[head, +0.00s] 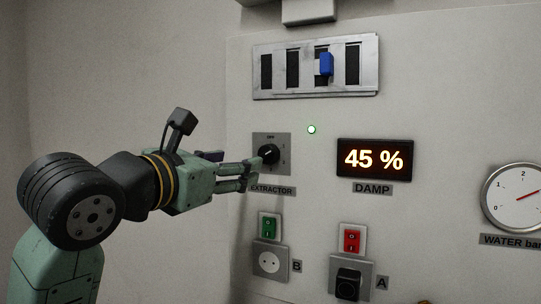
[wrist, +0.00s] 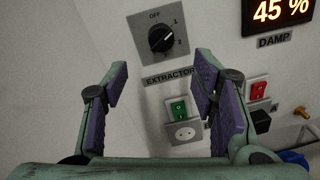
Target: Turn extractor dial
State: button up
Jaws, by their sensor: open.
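The extractor dial (head: 269,154) is a black round knob with a white pointer mark on a grey plate, above the EXTRACTOR label (head: 272,190). In the wrist view the dial (wrist: 162,39) shows OFF at the upper left and numbers on its right side. Its pointer leans to the lower right there. My gripper (head: 252,172) is open and empty, in front of the panel just below and beside the dial in the head view. In the wrist view my gripper (wrist: 160,85) has its purple-padded fingers spread, with the dial beyond and above the fingertips.
The DAMP display (head: 374,160) reads 45 %. A green switch (head: 269,226) and socket B (head: 269,262) sit below the dial. A red switch (head: 351,240) is over black plug A (head: 348,283). A vent with a blue slider (head: 326,64) is above. A water gauge (head: 515,197) is right.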

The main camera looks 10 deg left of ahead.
aim_at(262, 156)
jog(key=p+x, duration=0.3)
jog(key=x, duration=0.6)
jog(key=shift+d+r+p, duration=0.1)
jog(key=shift+r+p, duration=0.05)
jog(key=shift+p, duration=0.15)
jog(key=shift+w+d, duration=0.1)
jog(key=shift+w, duration=0.45)
jog(key=shift+c, duration=0.6)
jog(key=c, duration=1)
jog(key=shift+c, duration=0.2)
